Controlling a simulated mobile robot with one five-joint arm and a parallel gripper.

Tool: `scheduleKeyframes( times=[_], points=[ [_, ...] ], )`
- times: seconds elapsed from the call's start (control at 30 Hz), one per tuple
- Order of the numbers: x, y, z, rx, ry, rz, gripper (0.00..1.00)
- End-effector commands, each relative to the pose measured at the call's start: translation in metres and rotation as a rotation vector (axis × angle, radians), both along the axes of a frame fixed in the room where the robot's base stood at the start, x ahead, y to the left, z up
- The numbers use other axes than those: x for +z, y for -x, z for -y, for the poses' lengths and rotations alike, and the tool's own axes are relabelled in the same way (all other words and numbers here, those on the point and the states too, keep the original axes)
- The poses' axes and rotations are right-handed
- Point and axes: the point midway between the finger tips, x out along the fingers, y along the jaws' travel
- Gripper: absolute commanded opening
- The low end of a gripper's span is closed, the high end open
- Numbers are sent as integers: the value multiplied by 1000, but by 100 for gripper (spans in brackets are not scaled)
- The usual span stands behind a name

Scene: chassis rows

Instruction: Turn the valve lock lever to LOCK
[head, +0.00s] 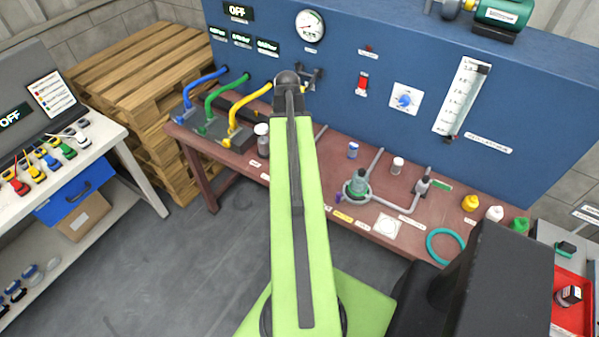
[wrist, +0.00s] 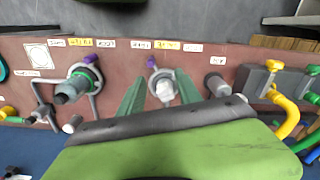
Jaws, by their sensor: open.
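My gripper (wrist: 160,95) is open in the wrist view, with its two dark green fingers spread above the brown bench. A white-topped fitting with a grey ring (wrist: 164,89) shows between the fingers. A small purple lever-like piece (wrist: 152,62) stands just beyond it, beside small labels too blurred to read. A second purple piece (wrist: 88,58) sits by a dark green-collared fitting (wrist: 78,85); it also shows in the head view (head: 338,197). I cannot tell which purple piece is the valve lock lever, nor its setting. My arm hides the first fitting in the head view.
A blue panel (head: 420,55) with gauge and switches rises behind the bench (head: 310,165). Blue, green and yellow hoses (head: 250,101) stand at left. A grey pipe loop (head: 400,207), small bottles and a teal ring (head: 445,246) lie at right. Floor is clear at left front.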

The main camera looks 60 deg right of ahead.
Motion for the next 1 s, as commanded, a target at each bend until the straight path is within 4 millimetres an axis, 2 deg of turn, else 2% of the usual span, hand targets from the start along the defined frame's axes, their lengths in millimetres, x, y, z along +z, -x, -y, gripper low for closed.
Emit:
scheduleKeyframes(
  times=[0.03, 0.13, 0.33, 0.47, 1.0],
  points=[
    [2, 13, 11, -39, 0, 0, 41],
    [2, 24, 20, -73, 0, 0, 41],
    [-3, 25, 21, -75, 0, 0, 41],
    [-17, 25, 21, -74, 0, 0, 41],
    [-127, 25, 21, -74, 0, 0, 41]
  ],
)
